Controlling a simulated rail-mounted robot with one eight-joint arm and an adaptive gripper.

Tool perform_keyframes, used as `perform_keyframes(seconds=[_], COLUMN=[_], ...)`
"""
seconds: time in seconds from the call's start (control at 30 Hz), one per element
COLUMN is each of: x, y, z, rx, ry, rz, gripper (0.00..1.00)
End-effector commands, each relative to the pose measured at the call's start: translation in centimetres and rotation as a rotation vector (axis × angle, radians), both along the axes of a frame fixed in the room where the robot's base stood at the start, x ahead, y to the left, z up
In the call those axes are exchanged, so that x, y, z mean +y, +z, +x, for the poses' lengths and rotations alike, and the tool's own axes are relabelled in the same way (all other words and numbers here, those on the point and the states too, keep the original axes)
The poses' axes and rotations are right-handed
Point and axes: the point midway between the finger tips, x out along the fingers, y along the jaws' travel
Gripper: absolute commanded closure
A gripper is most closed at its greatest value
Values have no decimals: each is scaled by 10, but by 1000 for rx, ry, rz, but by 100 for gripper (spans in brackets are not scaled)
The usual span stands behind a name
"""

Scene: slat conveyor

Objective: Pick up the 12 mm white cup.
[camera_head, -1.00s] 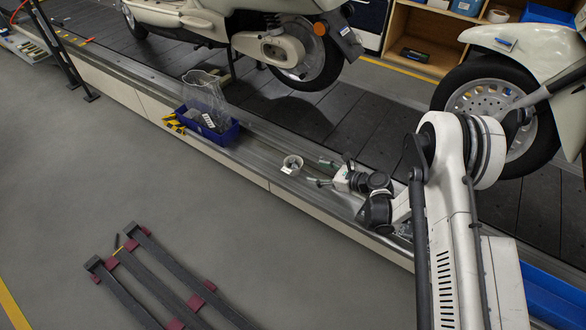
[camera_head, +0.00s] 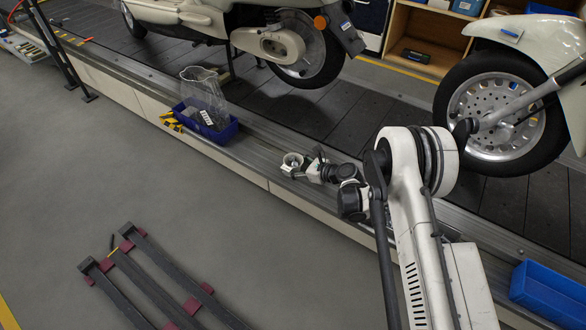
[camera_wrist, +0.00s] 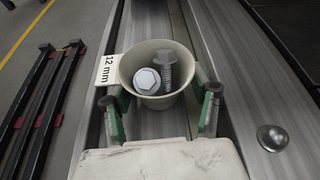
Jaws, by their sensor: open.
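The white cup (camera_wrist: 157,97) stands on the metal ledge of the conveyor, with a "12 mm" label (camera_wrist: 106,70) on its left side in the wrist view. Two grey bolts (camera_wrist: 158,75) lie inside it. It also shows small in the head view (camera_head: 292,160). My gripper (camera_wrist: 160,92) is open, with one green-padded finger on each side of the cup. The fingers are close to the cup's sides; I cannot tell whether they touch it. In the head view my gripper (camera_head: 304,168) is low over the ledge at the cup.
A blue bin (camera_head: 212,128) with a clear bag stands on the ledge to the left. Another blue bin (camera_head: 550,290) is at the lower right. A loose bolt head (camera_wrist: 272,138) sits right of the gripper. Scooters stand on the slats behind.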

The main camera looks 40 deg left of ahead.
Motion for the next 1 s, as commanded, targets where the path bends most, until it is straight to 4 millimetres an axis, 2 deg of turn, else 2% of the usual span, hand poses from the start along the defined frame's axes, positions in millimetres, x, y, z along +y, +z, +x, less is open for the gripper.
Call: perform_keyframes(seconds=[0.2, 0.5, 1.0], x=[1, 1, 1], y=[1, 1, 5], z=[0, 0, 0], rx=[0, 1, 1], ry=[-1, -1, -1], rz=[0, 0, 0], gripper=[43, 83, 84])
